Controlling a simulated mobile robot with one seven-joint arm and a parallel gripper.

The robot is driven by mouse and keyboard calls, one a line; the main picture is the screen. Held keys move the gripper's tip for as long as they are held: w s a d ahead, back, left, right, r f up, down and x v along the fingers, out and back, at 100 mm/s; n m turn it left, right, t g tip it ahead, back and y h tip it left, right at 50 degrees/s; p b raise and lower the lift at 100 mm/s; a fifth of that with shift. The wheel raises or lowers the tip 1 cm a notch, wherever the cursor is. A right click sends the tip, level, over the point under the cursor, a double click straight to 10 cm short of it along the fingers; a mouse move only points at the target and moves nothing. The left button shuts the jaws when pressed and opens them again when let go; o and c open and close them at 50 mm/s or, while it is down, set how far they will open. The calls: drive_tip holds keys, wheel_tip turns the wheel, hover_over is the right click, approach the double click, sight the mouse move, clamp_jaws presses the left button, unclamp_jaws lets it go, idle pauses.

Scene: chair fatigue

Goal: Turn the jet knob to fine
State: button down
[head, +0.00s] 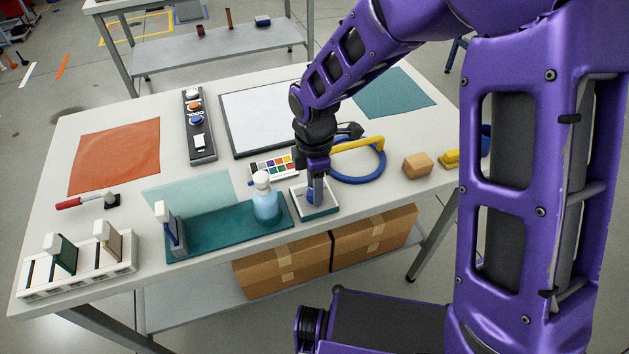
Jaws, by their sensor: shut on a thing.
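My gripper (314,196) points straight down at the front middle of the table. It is shut on a small blue knob (309,198), mostly hidden by the fingers. I take this for the jet knob. It sits on a shallow white box with a teal lower edge (330,212), near the table's front edge. The fingers hide most of the box's top, and I cannot make out any fine mark or which way the knob points.
A light blue bottle with a white cap (266,203) stands on a teal mat (215,230) just left of the box. A colour palette (273,168) lies behind. A blue hose ring with a yellow handle (358,146) lies behind right. A tan block (417,165) is further right.

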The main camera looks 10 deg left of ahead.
drive_tip(key=n+p, duration=0.1)
drive_tip(key=n, duration=0.4)
drive_tip(key=shift+n, duration=0.3)
idle(0.4)
drive_tip(key=shift+c, duration=2.2)
unclamp_jaws()
wheel_tip(320, 180, up, 17)
drive_tip(key=shift+r, duration=0.2)
